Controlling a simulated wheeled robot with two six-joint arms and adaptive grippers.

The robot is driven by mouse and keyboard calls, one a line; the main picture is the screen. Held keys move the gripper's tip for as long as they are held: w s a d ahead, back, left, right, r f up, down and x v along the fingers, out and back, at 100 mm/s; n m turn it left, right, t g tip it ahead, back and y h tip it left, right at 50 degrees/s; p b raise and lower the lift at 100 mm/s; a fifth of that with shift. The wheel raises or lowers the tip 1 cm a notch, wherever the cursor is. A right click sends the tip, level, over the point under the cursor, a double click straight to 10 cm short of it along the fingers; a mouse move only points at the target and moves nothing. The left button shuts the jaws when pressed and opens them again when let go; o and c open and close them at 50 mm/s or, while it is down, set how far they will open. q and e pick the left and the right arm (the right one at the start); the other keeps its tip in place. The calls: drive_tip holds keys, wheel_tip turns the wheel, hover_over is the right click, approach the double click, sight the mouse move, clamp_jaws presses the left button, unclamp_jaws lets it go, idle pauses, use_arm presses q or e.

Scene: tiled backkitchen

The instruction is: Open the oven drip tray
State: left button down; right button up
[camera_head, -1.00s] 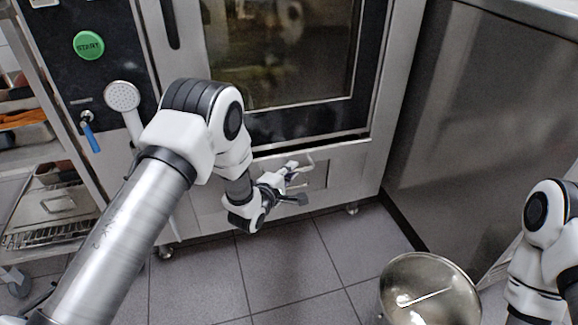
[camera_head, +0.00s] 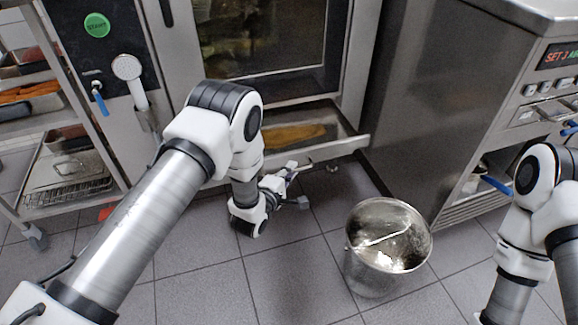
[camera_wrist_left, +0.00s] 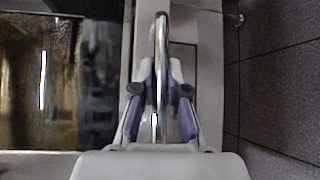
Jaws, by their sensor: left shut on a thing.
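The oven (camera_head: 278,92) has a steel drip tray (camera_head: 335,149) below its glass door. The tray stands pulled out from the oven front, and a yellowish-brown patch shows inside it. My left gripper (camera_head: 291,187) is low at the tray's front. In the left wrist view the fingers (camera_wrist_left: 158,115) are shut around a shiny handle bar (camera_wrist_left: 161,60), which runs between them. The tray's left part is hidden behind my left arm. My right arm shows at the right edge, but its gripper is not in view.
A shiny metal bucket (camera_head: 362,270) stands on the tiled floor right of my left gripper. A steel cabinet (camera_head: 430,100) stands right of the oven. A rack with trays (camera_head: 70,165) is at the left. Floor between the bucket and my left arm is clear.

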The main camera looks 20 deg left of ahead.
use_arm(q)
drive_tip(key=c, duration=1.2)
unclamp_jaws()
drive_tip(key=v, duration=1.2)
